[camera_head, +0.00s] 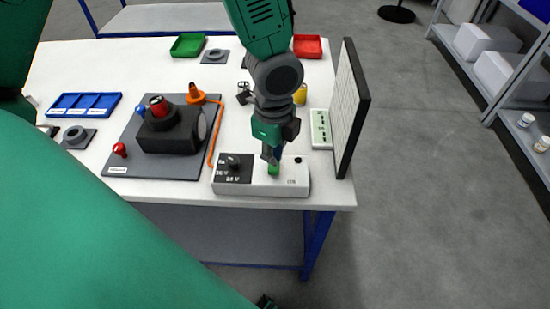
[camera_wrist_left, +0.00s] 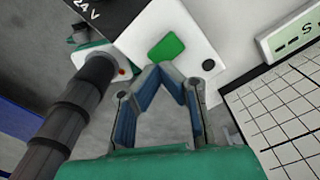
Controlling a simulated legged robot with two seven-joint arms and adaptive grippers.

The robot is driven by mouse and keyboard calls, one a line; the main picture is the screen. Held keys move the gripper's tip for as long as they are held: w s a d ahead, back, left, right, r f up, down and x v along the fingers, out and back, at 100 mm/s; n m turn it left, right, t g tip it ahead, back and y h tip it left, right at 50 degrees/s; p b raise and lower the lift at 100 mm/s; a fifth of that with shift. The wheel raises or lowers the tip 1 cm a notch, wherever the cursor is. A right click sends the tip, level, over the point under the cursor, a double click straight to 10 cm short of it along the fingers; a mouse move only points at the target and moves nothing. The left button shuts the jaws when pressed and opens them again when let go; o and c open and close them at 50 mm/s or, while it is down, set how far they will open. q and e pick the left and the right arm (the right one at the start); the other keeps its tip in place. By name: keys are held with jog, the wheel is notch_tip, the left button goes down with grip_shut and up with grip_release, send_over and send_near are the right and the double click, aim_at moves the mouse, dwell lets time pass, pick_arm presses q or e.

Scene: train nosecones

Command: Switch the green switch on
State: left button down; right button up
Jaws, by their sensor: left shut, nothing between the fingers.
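The green switch (camera_head: 273,170) is a small green rocker on top of a white box (camera_head: 290,184) at the table's front edge. In the left wrist view the switch (camera_wrist_left: 166,47) is a green rounded square on the white box face (camera_wrist_left: 196,40). My left gripper (camera_head: 271,157) points down at the switch, with its fingers shut and empty. In the left wrist view the left fingertips (camera_wrist_left: 170,69) meet right beside the switch's lower edge. I cannot tell whether they touch it. Whether the switch is on or off is not clear.
The box also carries a black panel with a knob (camera_head: 233,161) and a black round part (camera_head: 298,160). A tall gridded board (camera_head: 346,110) stands close on the right, beside a pale green-labelled device (camera_head: 320,128). A grey board with a black block (camera_head: 168,138) and an orange cable (camera_head: 213,140) lie left.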

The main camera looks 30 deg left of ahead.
aim_at(274, 169)
pick_arm(q)
jog(key=shift+f+b, duration=0.8)
jog(key=shift+f, duration=0.7)
dwell(1.1)
jog(key=shift+r, duration=0.1)
notch_tip(274, 169, up, 7)
jog(key=p, duration=0.7)
jog(key=shift+p, duration=0.35)
